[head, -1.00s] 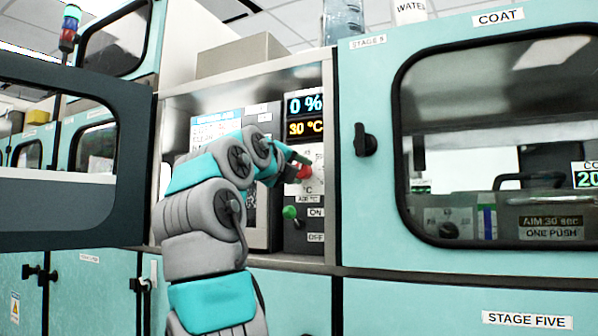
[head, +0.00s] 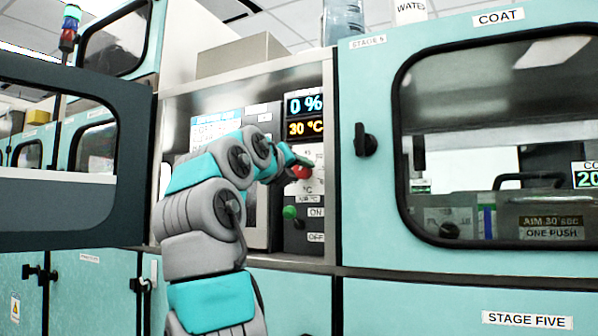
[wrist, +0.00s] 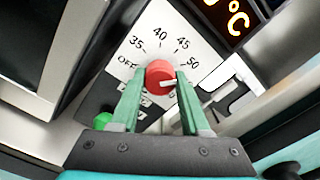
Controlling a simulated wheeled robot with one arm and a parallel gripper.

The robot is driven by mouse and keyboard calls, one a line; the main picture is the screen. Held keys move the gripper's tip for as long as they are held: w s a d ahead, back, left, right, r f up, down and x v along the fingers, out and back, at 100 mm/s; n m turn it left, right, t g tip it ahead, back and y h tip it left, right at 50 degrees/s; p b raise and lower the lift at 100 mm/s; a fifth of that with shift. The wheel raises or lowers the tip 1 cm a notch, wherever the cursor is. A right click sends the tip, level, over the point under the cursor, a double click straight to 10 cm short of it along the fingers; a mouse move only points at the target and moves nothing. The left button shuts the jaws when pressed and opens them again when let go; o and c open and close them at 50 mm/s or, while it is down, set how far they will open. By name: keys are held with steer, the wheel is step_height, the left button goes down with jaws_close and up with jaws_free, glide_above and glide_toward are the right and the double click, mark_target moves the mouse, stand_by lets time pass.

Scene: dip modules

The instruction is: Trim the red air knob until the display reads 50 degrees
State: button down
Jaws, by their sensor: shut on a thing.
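The red air knob (wrist: 159,73) sits on a white dial plate marked OFF, 35, 40, 45 and 50. My gripper (wrist: 155,78) has its two green fingers on either side of the knob, shut on it. A white mark on the knob points to the right, toward the right finger; the scale there is partly hidden. In the head view the red knob (head: 302,173) shows at the tip of my gripper (head: 300,166). The display (head: 305,128) above it reads 30 °C in orange.
A blue display (head: 305,104) above reads 0 %. A green knob (head: 289,212) sits below the dial, near ON and OFF labels. A cabinet door with a black latch (head: 365,140) stands to the right. An open dark-framed door (head: 60,215) is at the left.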

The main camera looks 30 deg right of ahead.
steer(key=shift+f, duration=0.1)
steer(key=shift+c, duration=1.9)
jaws_free()
steer(key=v, duration=0.7)
steer(key=shift+s+a, duration=0.25)
steer(key=shift+a, duration=0.1)
